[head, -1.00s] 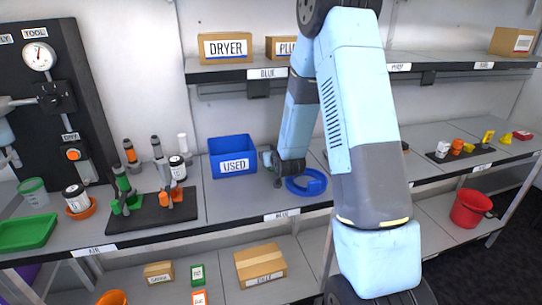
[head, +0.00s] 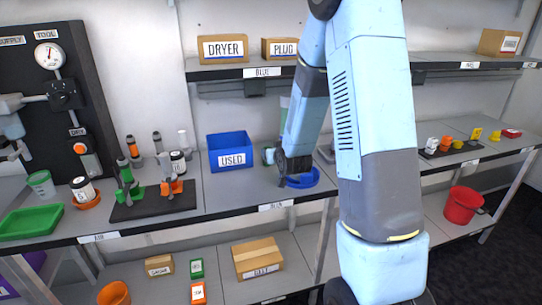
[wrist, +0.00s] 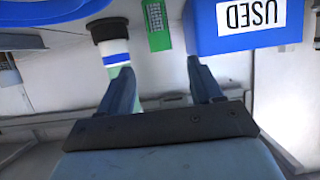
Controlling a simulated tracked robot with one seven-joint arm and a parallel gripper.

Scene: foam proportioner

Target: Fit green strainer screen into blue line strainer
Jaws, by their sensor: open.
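My gripper (wrist: 158,67) is open, its two dark fingers apart with nothing held between them. In the wrist view, which is turned over, a white cylinder with a blue band and dark end (wrist: 114,48) shows by the left fingertip. I cannot tell whether it is the blue line strainer. A small green block with a grid-like pale face (wrist: 158,26) lies beyond the fingers, beside the blue bin; it may be the green strainer screen. A round blue dish (head: 303,179) sits on the bench in the head view, partly hidden by my arm.
The blue USED bin (head: 231,152) stands left of my wrist, close to it. A dark stand with green and orange fittings (head: 150,199) is farther left. Small coloured parts (head: 457,144) sit at the right. A shelf with boxes (head: 223,49) hangs above the bench.

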